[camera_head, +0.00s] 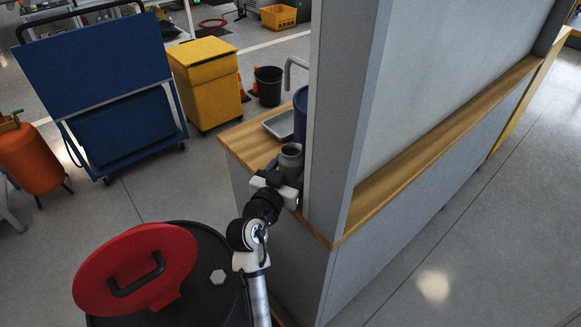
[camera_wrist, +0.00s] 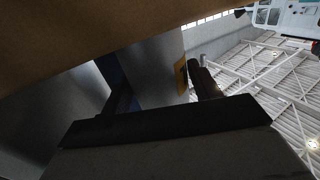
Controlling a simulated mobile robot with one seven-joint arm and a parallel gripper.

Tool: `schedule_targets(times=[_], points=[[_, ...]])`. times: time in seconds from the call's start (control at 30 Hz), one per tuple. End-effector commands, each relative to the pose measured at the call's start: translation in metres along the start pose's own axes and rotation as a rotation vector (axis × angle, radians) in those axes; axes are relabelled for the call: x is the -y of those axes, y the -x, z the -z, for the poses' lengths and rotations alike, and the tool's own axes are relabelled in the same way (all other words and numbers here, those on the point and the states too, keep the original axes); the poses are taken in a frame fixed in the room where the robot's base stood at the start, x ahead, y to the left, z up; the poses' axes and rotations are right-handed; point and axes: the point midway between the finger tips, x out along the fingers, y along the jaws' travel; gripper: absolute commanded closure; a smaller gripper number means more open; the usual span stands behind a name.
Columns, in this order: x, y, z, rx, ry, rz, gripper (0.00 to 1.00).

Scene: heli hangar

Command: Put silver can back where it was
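The silver can looks like a grey upright cylinder (camera_head: 291,155) at the near end of the wooden counter (camera_head: 246,142), beside the grey partition. My gripper (camera_head: 276,184) is right in front of it, and its white and black body hides the can's lower part. In the wrist view, the two dark fingers (camera_wrist: 160,88) stand apart with a grey surface behind or between them. I cannot tell whether that surface is the can or whether the fingers touch it. Whether the can rests on the counter is hidden.
A metal tray (camera_head: 279,124) and a blue container (camera_head: 300,112) are on the counter behind the can. The tall grey partition (camera_head: 340,110) rises close on the right. A black drum with a red lid (camera_head: 135,268) stands at lower left. Floor lies open between it and the blue cart (camera_head: 98,62).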

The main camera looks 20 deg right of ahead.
Motion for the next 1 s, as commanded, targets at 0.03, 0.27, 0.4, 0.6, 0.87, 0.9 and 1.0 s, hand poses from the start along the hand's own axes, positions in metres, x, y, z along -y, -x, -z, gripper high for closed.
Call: schedule_targets(times=[0.03,0.27,0.4,0.6,0.87,0.9,1.0], points=[[0.0,0.0,0.0,0.0,0.0,0.0,0.31],[0.0,0.0,0.0,0.0,0.0,0.0,0.25],[0.0,0.0,0.001,0.001,0.0,0.0,0.25],[0.001,0.02,-0.005,0.0,-0.001,0.003,0.25],[0.002,0.082,-0.006,0.001,-0.001,0.004,0.25],[0.003,0.091,-0.006,0.001,0.0,0.005,0.25],[0.002,0.114,-0.005,0.002,-0.002,0.004,0.25]])
